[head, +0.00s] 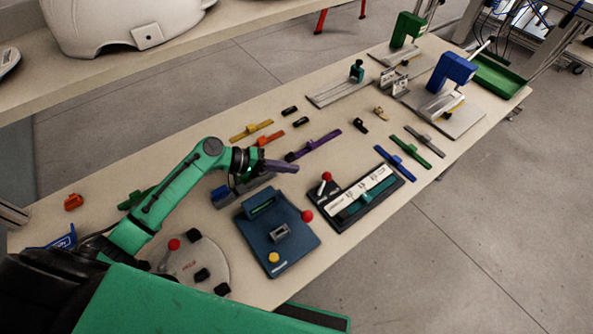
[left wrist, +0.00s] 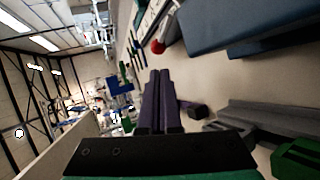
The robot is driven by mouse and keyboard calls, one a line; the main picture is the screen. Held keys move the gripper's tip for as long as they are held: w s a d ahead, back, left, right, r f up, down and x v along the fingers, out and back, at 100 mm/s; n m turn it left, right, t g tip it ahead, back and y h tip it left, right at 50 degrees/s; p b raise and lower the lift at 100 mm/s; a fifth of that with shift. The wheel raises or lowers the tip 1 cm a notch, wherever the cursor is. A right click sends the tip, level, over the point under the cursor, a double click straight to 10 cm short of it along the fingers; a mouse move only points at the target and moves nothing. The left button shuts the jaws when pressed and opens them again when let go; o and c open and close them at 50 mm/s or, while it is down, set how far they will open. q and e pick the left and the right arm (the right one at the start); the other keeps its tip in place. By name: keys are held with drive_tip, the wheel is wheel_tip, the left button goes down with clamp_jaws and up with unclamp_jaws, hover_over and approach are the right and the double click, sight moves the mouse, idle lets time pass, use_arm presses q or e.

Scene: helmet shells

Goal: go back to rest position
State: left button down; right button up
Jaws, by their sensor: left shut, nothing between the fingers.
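My left gripper (head: 281,167) is at the end of the green arm that comes in from the left in the head view. It hangs above the workbench (head: 340,105), near the blue fixture with a red knob. Its purple fingers lie together in the left wrist view (left wrist: 158,103), with nothing between them. My right gripper does not show in the frames.
A dark blue fixture (head: 262,238) and a black fixture with a white strip (head: 345,207) stand near the gripper. Purple (head: 318,144), orange (head: 258,139) and yellow (head: 251,131) bars lie beyond it. A white helmet shell (head: 110,22) rests on another table at the upper left.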

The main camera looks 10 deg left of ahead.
use_arm(q)
drive_tip(key=w+b+v, duration=0.1)
drive_tip(key=v, duration=0.5)
drive_tip(key=shift+a+r, duration=0.25)
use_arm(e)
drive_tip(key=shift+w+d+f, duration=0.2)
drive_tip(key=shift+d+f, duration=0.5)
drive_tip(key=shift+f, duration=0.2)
